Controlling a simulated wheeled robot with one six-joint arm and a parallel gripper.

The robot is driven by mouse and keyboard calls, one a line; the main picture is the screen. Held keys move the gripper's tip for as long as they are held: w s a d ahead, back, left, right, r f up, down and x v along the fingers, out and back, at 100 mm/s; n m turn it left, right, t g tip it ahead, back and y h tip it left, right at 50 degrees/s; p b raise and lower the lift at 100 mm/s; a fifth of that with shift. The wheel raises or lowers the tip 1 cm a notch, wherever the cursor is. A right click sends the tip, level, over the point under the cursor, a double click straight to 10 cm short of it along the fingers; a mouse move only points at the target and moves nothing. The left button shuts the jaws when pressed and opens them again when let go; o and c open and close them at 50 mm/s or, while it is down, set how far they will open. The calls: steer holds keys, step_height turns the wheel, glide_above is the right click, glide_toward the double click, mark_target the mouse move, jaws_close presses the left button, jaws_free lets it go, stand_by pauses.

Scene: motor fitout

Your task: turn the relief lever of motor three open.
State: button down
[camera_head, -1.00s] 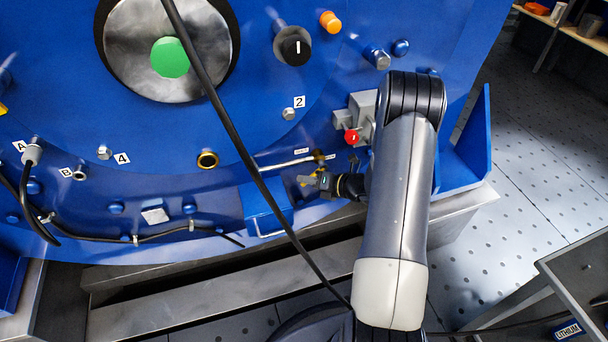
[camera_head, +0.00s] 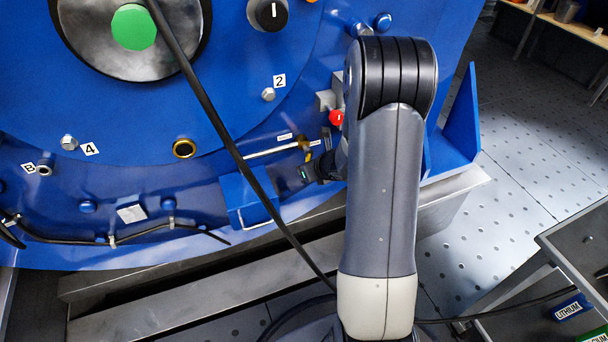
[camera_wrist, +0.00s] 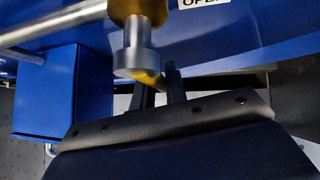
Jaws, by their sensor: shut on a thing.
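The relief valve has a brass body (camera_head: 305,145) at the right end of a steel pipe, low on the blue motor housing. In the wrist view its brass body (camera_wrist: 140,10) and round steel stem end (camera_wrist: 138,58) are close in front of my gripper. The yellow lever (camera_wrist: 150,80) runs from behind the stem end down between my fingers, and most of it is hidden. My gripper (camera_wrist: 160,92) is shut on the lever. In the head view my gripper (camera_head: 305,173) is just below the valve, partly hidden by my arm. A white label (camera_wrist: 203,3), cut off, appears to read OPEN.
A blue box (camera_head: 248,200) with a wire handle is left of the valve. A black cable (camera_head: 210,110) hangs across the view. A red knob (camera_head: 337,118) is above right of the valve. The steel ledge (camera_head: 200,265) runs below.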

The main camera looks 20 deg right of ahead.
steer(key=shift+d+h+b, duration=0.2)
steer(key=shift+h+b, duration=0.1)
stand_by(0.4)
steer(key=c, duration=1.4)
jaws_free()
steer(key=shift+c, duration=0.2)
steer(key=p+v, duration=0.4)
steer(key=v, duration=0.8)
steer(key=shift+p, duration=0.35)
steer(key=shift+w, duration=0.15)
